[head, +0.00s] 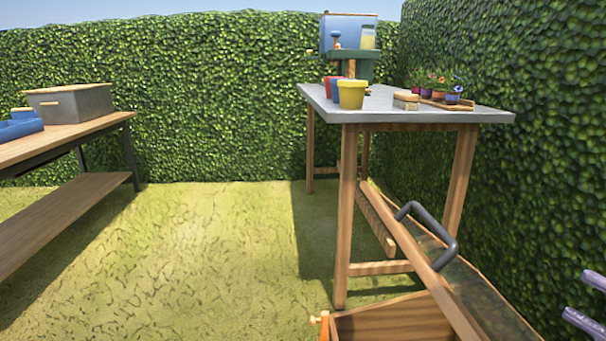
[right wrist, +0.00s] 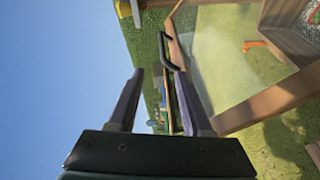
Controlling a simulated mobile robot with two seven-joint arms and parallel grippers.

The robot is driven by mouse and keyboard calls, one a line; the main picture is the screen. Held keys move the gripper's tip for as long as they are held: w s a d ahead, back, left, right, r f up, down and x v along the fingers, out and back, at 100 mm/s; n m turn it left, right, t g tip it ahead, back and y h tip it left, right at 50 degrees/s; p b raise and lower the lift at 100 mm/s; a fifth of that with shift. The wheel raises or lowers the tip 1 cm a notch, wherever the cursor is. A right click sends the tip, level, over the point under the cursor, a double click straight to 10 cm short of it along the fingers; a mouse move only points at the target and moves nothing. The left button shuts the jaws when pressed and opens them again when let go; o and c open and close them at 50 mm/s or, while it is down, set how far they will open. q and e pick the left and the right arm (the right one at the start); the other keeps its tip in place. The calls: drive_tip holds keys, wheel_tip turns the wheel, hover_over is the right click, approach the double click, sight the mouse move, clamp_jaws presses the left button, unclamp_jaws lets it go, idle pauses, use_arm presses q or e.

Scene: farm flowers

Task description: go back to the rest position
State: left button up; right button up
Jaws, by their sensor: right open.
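My right gripper (head: 576,294) shows at the lower right edge of the head view as two purple fingers held apart. In the right wrist view the same fingers (right wrist: 159,75) are open, with nothing held between them. A dark handle (head: 447,240) on a wooden crate (head: 385,322) is to the left of the gripper in the head view, with a clear gap. In the right wrist view the handle (right wrist: 172,52) lies beyond the fingertips. My left gripper is in neither view.
A grey-topped table (head: 425,116) bears colored pots (head: 352,94), a sponge-like block (head: 406,101) and a tray of flowers (head: 450,103). A wooden bench (head: 75,132) with a grey box (head: 72,103) stands left. Hedges close the back and right. Grass (head: 190,255) between is free.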

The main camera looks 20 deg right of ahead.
drive_tip(key=w+a+r+m+g+h+p, duration=0.25)
drive_tip(key=a+r+m+p, duration=0.2)
drive_tip(key=r+p, duration=0.35)
drive_tip(key=w+a+r+m+g+h+p, duration=0.1)
drive_tip(key=a+r+m+g+h+p, duration=0.15)
drive_tip(key=r+m+p, duration=0.6)
drive_tip(key=s+a+r+m+g+y+p, duration=0.1)
drive_tip(key=s+a+r+g+p, duration=0.3)
drive_tip(key=r+p, duration=0.35)
drive_tip(key=s+a+r+g+y+p, duration=0.2)
drive_tip(key=s+a+r+p, duration=0.2)
drive_tip(key=a+r+p, duration=0.4)
drive_tip(key=s+a+r+m+g+y+p, duration=0.1)
drive_tip(key=s+a+r+g+p, duration=0.25)
drive_tip(key=r+p, duration=0.45)
use_arm(q)
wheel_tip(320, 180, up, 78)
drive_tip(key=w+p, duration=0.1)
drive_tip(key=p, duration=3.5)
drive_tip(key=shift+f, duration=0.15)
use_arm(e)
wheel_tip(320, 180, up, 33)
drive_tip(key=shift+d+r, duration=0.15)
drive_tip(key=shift+r, duration=0.05)
